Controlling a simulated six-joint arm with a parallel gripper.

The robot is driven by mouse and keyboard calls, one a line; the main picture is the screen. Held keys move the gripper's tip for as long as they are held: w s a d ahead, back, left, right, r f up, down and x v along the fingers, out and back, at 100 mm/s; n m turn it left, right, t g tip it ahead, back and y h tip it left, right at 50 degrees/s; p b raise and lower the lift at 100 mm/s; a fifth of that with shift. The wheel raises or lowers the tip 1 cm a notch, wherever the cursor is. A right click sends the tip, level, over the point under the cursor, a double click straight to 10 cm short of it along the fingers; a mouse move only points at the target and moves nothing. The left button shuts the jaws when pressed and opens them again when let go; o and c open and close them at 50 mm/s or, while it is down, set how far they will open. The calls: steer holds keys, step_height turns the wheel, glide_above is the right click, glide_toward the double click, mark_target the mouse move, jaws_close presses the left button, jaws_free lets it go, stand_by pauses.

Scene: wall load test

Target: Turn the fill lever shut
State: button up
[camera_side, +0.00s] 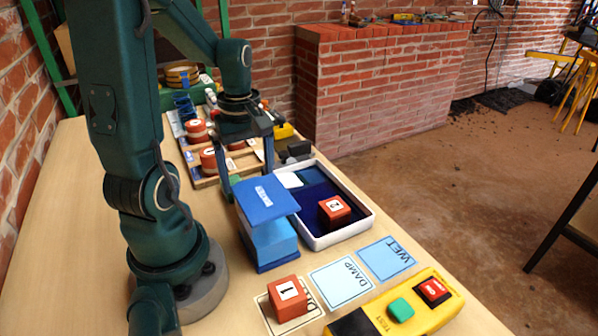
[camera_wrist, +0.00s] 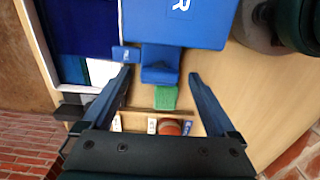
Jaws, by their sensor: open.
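A blue tank (camera_side: 270,238) with a wide, tilted blue top (camera_side: 266,199) stands beside a white-rimmed tray. In the wrist view the blue top (camera_wrist: 178,20) carries a white letter. A small blue piece with a pale label (camera_wrist: 125,54) juts from the tank's side, next to a blue block (camera_wrist: 160,66) and a green piece (camera_wrist: 165,97). I cannot tell which of these is the fill lever. My gripper (camera_side: 247,182) is open just behind the tank, pointing down. In the wrist view my gripper (camera_wrist: 160,76) has its fingers either side of the blue block, with nothing clamped.
The white tray (camera_side: 368,215) has a dark blue inside and holds red block 2 (camera_side: 335,209). Red block 1 (camera_side: 288,298) sits on a card beside the DAMP card (camera_side: 342,283) and WET card (camera_side: 386,258). A yellow button box (camera_side: 440,300) is at the front. Racked red pieces (camera_side: 212,159) stand behind.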

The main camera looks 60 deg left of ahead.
steer(key=shift+f, duration=0.15)
steer(key=c, duration=1.4)
steer(key=shift+o, duration=0.2)
steer(key=shift+m, duration=0.4)
steer(key=m, duration=1.7)
